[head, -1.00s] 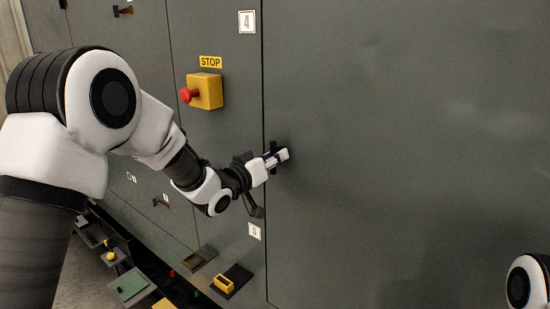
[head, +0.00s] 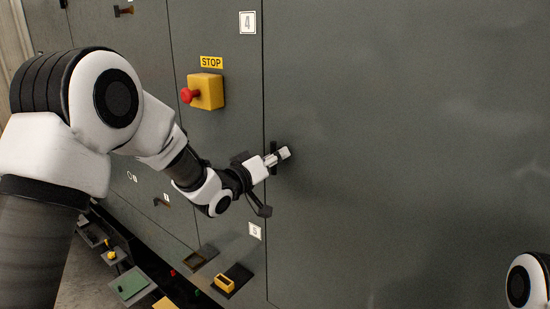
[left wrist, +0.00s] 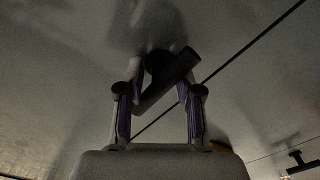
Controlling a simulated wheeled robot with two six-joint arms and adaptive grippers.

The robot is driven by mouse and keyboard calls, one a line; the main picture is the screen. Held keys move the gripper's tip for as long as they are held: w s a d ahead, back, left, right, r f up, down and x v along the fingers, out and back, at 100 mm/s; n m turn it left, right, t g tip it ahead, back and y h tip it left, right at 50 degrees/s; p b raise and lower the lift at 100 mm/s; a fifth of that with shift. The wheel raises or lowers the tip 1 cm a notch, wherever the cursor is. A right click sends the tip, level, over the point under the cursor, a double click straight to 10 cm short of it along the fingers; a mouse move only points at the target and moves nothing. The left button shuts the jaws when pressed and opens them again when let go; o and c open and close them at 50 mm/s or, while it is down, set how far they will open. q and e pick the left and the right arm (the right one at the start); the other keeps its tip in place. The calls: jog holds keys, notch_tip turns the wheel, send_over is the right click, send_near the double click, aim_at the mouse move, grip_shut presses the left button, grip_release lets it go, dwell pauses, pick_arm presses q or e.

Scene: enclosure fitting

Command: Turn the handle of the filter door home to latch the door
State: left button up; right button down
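The dark handle (head: 274,147) of the filter door sits on the large grey door panel (head: 400,150), just right of the vertical seam, mostly behind my left gripper (head: 280,156). In the left wrist view the handle (left wrist: 168,80) is a dark bar on a round hub, slanting from upper right to lower left. My left gripper (left wrist: 160,86) has its fingers apart, one on each side of the bar. The bar's ends lie close to the fingers; I cannot tell whether they touch. My right gripper is out of view.
A yellow stop box (head: 206,91) with a red button is on the panel above my left forearm. Other dark handles (head: 161,202) sit on panels at left. Low trays and a yellow piece (head: 224,282) lie below. The door right of the gripper is clear.

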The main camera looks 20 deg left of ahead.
pick_arm(q)
jog(key=o, duration=0.4)
jog(key=shift+f, duration=0.1)
jog(key=v, duration=1.2)
jog(key=shift+w, duration=0.1)
